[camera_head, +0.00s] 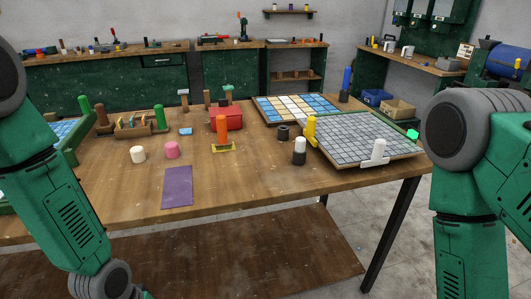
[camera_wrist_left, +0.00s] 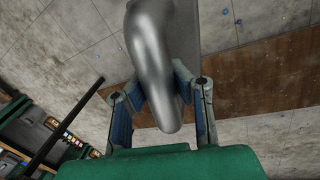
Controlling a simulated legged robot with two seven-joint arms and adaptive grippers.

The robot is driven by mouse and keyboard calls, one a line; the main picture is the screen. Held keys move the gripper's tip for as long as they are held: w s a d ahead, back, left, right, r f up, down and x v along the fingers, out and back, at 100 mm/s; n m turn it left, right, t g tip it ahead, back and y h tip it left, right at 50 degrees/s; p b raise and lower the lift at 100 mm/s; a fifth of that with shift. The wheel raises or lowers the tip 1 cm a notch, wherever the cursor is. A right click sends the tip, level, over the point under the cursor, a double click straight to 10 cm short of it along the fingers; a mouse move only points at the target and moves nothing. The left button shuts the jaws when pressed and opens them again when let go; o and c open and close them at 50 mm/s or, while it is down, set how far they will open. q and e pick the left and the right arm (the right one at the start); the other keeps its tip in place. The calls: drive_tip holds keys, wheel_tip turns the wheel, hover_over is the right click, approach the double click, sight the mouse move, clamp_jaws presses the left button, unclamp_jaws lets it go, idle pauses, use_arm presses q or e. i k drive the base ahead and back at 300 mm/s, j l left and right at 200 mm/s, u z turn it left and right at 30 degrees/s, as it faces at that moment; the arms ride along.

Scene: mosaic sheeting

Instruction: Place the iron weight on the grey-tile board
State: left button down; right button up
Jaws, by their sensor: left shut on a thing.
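The grey-tile board (camera_head: 352,136) lies at the right side of the wooden table, with a yellow block at its left edge and a white handled piece on its near edge. My left gripper (camera_wrist_left: 156,95) shows in the left wrist view, shut around a smooth, rounded grey metal thing (camera_wrist_left: 150,60), above the floor. This looks like the iron weight, but its full shape is cut off. The left gripper is outside the head view, below its lower edge. My right gripper is outside both views. A small dark ring-like piece (camera_head: 283,132) lies left of the board.
A blue, white and yellow tile board (camera_head: 297,108) lies behind the grey one. A black-and-white bottle (camera_head: 299,152) stands close to the board's near-left side. A red box (camera_head: 227,117), pink cylinder (camera_head: 172,150), cream cylinder (camera_head: 138,154) and purple sheet (camera_head: 177,187) lie farther left.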

sight(356, 133)
drive_tip(key=i+l, duration=0.1)
drive_tip(key=l, duration=0.45)
drive_tip(key=i+l, duration=0.1)
drive_tip(key=l, duration=0.45)
drive_tip(key=i+l, duration=0.1)
drive_tip(key=l, duration=0.45)
drive_tip(key=i+l, duration=0.1)
drive_tip(key=l, duration=0.45)
drive_tip(key=i+l, duration=0.1)
drive_tip(key=l, duration=0.45)
